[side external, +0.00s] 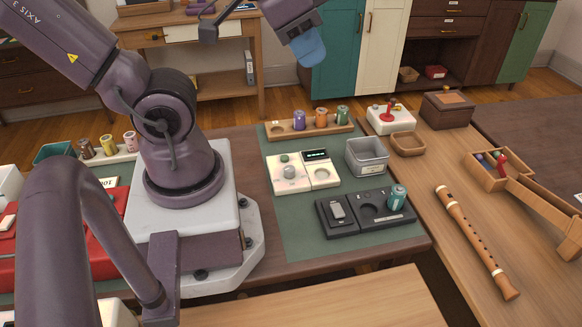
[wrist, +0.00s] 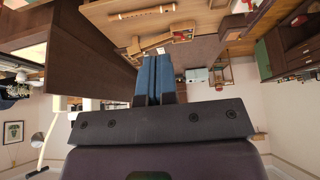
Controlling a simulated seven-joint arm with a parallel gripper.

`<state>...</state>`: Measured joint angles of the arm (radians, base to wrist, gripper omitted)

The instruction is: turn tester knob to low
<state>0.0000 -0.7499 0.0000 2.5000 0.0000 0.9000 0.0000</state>
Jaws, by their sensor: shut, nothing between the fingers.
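The tester (side external: 303,172) is a cream unit on the green mat, with a round pale knob (side external: 289,171), a small green button, a dark display and a round recess. I cannot read the knob's setting at this size. My gripper (side external: 312,58) is high above and behind the tester in the side view, well apart from it. Its blue fingers are together and empty in the wrist view (wrist: 155,75). The tester does not show clearly in the wrist view.
A wooden rack (side external: 310,126) with several batteries stands behind the tester. A grey bin (side external: 367,156) is to its right, and a black charger (side external: 364,212) with a teal battery (side external: 397,196) is in front. A recorder (side external: 476,242) lies on the right table.

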